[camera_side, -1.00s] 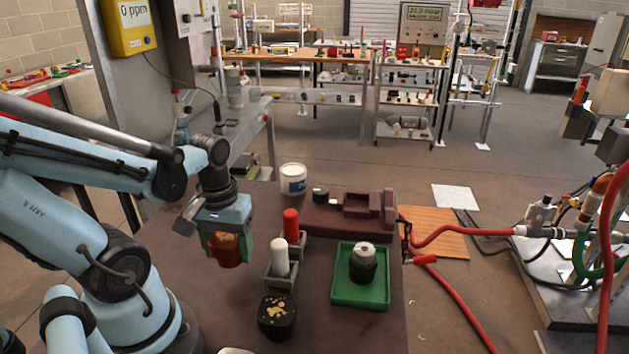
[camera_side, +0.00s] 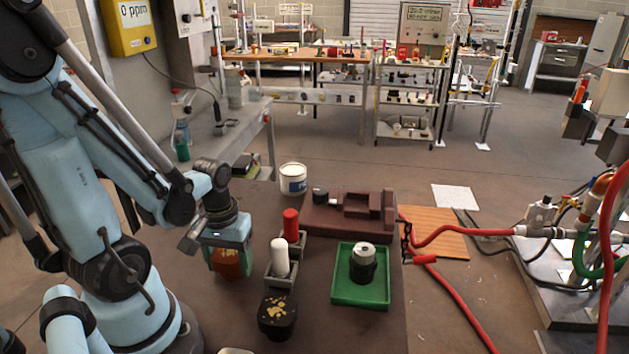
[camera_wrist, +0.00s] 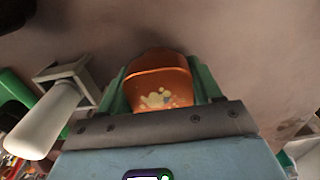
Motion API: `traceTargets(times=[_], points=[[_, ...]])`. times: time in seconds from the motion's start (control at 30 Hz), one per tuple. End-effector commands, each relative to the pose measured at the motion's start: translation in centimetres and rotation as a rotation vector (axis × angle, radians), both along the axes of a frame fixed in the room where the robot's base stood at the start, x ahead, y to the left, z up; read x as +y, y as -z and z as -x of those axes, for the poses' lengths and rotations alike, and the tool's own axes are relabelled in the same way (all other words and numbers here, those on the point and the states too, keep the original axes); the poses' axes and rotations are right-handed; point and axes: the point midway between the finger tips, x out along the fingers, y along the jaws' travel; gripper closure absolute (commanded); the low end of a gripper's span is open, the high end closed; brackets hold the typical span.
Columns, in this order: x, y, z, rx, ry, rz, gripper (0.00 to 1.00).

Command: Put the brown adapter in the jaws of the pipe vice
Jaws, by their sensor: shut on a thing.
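The brown adapter (camera_side: 227,264), orange-brown with pale yellow flecks, is between the fingers of my gripper (camera_side: 229,256), at the left of the bench. The wrist view shows the adapter (camera_wrist: 158,88) between two green fingers (camera_wrist: 163,80), shut on its sides. I cannot tell whether its underside touches the bench. The pipe vice (camera_side: 335,222) is a dark maroon block at the back right of the bench, with a recess in its top and a raised end at its right. My gripper is left of the vice, apart from it.
A grey holder (camera_side: 281,279) with a white cylinder (camera_side: 279,257) and a red one (camera_side: 291,225) stands between gripper and vice. A black flecked piece (camera_side: 277,316) is in front. A green tray (camera_side: 345,292) holds a dark piece (camera_side: 363,267). A white tub (camera_side: 293,180) stands behind.

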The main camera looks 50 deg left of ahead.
Motion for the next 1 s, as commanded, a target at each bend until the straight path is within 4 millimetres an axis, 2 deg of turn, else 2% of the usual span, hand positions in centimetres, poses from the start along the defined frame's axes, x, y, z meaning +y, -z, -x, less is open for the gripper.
traceTargets(times=[0.4,0.43,0.57,0.6,1.0], points=[[0.01,0.39,-0.03,0.0,0.0,0.0,0.86],[0.02,0.38,-0.04,0.0,0.0,0.0,0.33],[0.0,0.36,-0.02,0.0,0.0,0.0,0.13],[0.01,0.36,-0.01,0.0,0.0,0.0,0.1],[-0.01,0.09,0.02,0.0,0.0,0.0,0.1]])
